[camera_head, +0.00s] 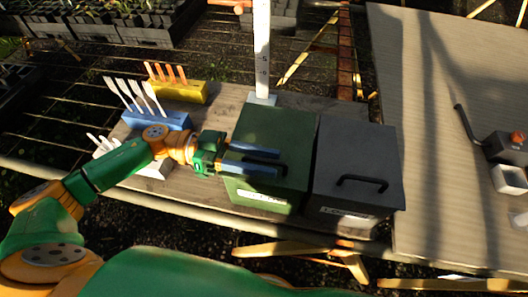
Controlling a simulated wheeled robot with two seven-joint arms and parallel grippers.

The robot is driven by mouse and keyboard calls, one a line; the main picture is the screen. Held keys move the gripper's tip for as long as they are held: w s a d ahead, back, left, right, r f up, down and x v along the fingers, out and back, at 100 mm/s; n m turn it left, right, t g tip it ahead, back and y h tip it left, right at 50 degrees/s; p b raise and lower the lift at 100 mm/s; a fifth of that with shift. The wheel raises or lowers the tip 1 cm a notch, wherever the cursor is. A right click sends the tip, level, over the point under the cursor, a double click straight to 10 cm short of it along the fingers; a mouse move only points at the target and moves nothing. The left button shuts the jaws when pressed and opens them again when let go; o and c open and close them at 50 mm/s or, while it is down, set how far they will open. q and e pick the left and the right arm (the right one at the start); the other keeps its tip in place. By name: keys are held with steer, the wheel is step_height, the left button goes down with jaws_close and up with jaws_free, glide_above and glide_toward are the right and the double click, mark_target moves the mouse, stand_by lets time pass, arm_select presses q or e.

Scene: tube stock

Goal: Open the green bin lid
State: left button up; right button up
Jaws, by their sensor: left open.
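The green bin (274,125) stands on the wooden table with its lid closed. A dark handle (284,164) sits near the lid's front edge. My left gripper (277,162) comes in from the left, with its two blue fingers over the front part of the lid. The fingers are apart, one behind the other in the picture, with their tips close to the handle. I cannot tell whether they touch it. My right gripper does not show.
A dark grey bin (357,150) with its own handle stands directly right of the green bin. A white upright scale (262,50) stands behind. Yellow (180,92) and blue (155,119) blocks hold tags at left. A pale table (440,120) is at right.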

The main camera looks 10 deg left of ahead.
arm_select(q)
steer(key=shift+w+f, duration=0.1)
jaws_close()
stand_by(1.4)
